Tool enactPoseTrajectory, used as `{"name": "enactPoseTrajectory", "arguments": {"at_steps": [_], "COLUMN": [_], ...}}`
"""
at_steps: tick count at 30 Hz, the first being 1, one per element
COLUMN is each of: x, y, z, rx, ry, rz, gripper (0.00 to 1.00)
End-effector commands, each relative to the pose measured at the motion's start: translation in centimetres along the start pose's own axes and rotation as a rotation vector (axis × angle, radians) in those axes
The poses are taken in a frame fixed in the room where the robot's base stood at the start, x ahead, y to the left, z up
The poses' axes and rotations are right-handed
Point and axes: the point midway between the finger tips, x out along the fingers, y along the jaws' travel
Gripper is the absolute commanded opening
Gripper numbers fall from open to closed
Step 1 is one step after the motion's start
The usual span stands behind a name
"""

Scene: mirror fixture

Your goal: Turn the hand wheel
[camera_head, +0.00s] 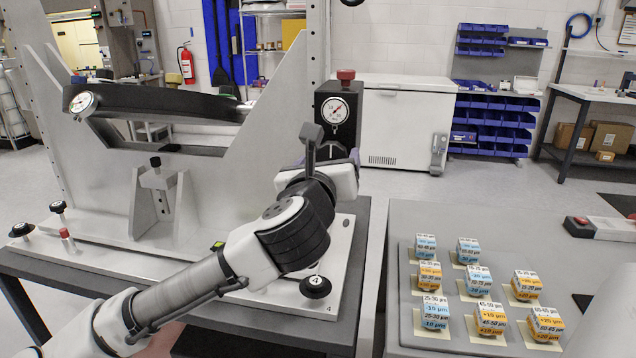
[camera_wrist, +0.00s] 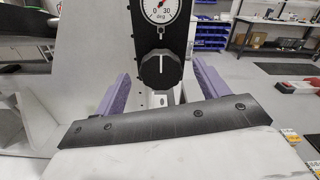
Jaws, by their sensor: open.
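A round black knob with a white pointer line (camera_wrist: 161,69), which looks like the hand wheel, is on the front of a dark housing under a dial gauge (camera_wrist: 160,10) marked in degrees. The pointer line is about upright. In the head view the gauge (camera_head: 335,110) shows, but the knob is hidden behind my gripper (camera_head: 334,152). In the wrist view my gripper (camera_wrist: 162,74) is open, with one purple finger on each side of the knob. Gaps show between fingers and knob, and I see no contact. How deep the fingertips reach is unclear.
The metal fixture plate (camera_head: 100,245) carries upright plates, a second gauge (camera_head: 83,103) and black knobs, one numbered 4 (camera_head: 315,287). A grey table (camera_head: 450,215) at right holds several labelled cubes on a tray (camera_head: 400,300). Floor shows between the tables.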

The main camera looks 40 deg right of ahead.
Motion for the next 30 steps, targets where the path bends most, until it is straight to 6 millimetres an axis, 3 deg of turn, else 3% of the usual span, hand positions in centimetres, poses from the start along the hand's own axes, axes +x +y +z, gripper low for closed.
{"name": "enactPoseTrajectory", "arguments": {"at_steps": [11,21,30], "x": [-9.3,-11.5,-11.8], "y": [0.1,0.1,0.0], "z": [-0.2,-0.3,-0.1], "rx": [0.006,0.002,0.001], "ry": [-0.003,0.000,0.001], "rz": [0.001,0.001,0.000], "gripper": [0.73,0.73,0.73]}}
